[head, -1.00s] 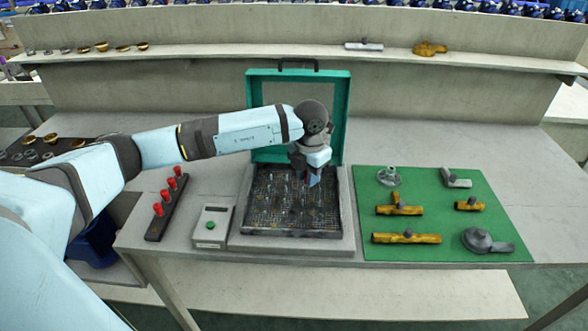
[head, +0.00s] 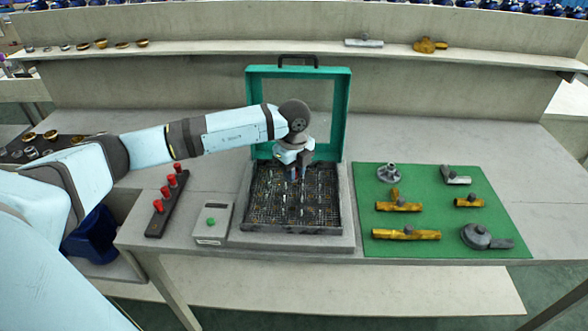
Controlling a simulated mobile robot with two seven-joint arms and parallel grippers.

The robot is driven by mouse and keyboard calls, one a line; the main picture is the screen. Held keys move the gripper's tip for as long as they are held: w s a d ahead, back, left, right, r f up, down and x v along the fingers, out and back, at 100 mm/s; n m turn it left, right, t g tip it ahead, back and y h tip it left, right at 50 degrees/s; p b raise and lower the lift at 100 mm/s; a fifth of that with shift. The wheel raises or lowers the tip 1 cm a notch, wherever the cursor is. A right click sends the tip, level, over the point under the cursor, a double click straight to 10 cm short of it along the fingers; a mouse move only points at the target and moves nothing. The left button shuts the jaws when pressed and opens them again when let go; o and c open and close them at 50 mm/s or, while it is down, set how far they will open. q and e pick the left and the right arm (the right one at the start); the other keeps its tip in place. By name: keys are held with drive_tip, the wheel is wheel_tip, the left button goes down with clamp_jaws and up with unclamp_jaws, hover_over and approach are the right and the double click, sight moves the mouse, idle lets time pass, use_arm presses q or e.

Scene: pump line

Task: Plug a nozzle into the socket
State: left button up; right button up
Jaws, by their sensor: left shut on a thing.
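My left gripper (head: 299,171) points down over the dark mesh tray (head: 262,226) of the open green case. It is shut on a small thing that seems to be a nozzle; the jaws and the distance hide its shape. Several thin, pale upright pieces (head: 302,198) stand in the tray close in front of the gripper. I cannot tell which spot is the socket, nor whether the held thing touches the tray. My right gripper is out of view.
The case's teal lid (head: 342,110) stands open behind my arm. Left of the case are a grey box with a green button (head: 211,222) and a black rack (head: 155,231) of red-topped pieces. A green mat (head: 420,180) with metal and brass fittings lies right.

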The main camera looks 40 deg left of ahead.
sight(294, 196)
use_arm(q)
drive_tip(key=shift+f+b, duration=0.55)
drive_tip(key=shift+f, duration=0.4)
drive_tip(key=shift+f+b, duration=0.6)
drive_tip(key=shift+f, duration=0.3)
drive_tip(key=shift+f+b, duration=0.35)
drive_tip(key=shift+f, duration=0.55)
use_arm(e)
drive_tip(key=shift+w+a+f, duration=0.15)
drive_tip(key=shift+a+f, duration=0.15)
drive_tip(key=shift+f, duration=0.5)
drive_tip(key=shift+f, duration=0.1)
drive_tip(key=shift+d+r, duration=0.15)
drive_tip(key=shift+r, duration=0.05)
use_arm(q)
drive_tip(key=shift+f, duration=0.3)
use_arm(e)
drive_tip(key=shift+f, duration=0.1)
use_arm(q)
drive_tip(key=o, duration=1)
